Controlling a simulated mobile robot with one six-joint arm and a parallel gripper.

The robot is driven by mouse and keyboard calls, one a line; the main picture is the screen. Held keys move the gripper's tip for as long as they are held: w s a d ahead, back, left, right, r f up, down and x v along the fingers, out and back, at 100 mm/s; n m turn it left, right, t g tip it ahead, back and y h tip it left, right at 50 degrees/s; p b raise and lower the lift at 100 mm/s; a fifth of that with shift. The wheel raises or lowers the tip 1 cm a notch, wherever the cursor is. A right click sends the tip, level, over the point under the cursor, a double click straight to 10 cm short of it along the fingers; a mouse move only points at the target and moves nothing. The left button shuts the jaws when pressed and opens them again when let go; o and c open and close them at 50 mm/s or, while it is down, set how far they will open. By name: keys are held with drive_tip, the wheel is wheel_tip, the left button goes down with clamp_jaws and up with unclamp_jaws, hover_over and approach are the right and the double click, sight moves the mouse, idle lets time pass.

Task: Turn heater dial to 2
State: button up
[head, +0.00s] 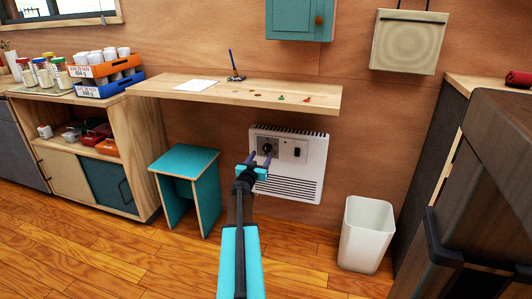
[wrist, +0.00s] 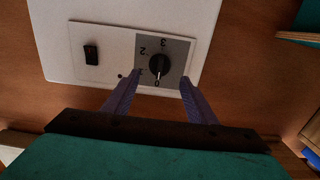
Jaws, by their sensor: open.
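The white heater (head: 312,168) is fixed to the wall under the wooden shelf. Its round black dial (head: 268,147) sits at the upper left of its front. In the wrist view the heater (wrist: 120,12) appears upside down, and the black dial (wrist: 159,64) sits on a grey plate with numbers. The dial's light mark appears to point at the 0. The 2 shows at the plate's upper left. My gripper (head: 260,159) is open in front of the heater. In the wrist view its fingertips (wrist: 159,80) lie on either side of the dial's lower part, with no clear contact.
A black switch (wrist: 91,54) sits beside the dial on the heater panel. The wooden shelf (head: 230,95) juts out above. A teal stool (head: 185,162) stands at the left and a white bin (head: 366,235) at the right. The floor between them is clear.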

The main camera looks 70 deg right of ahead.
sight(265, 150)
drive_tip(key=shift+w+d+b, duration=0.15)
drive_tip(key=shift+d+b, duration=0.75)
drive_tip(key=shift+d, duration=2.15)
drive_tip(key=shift+c, duration=0.3)
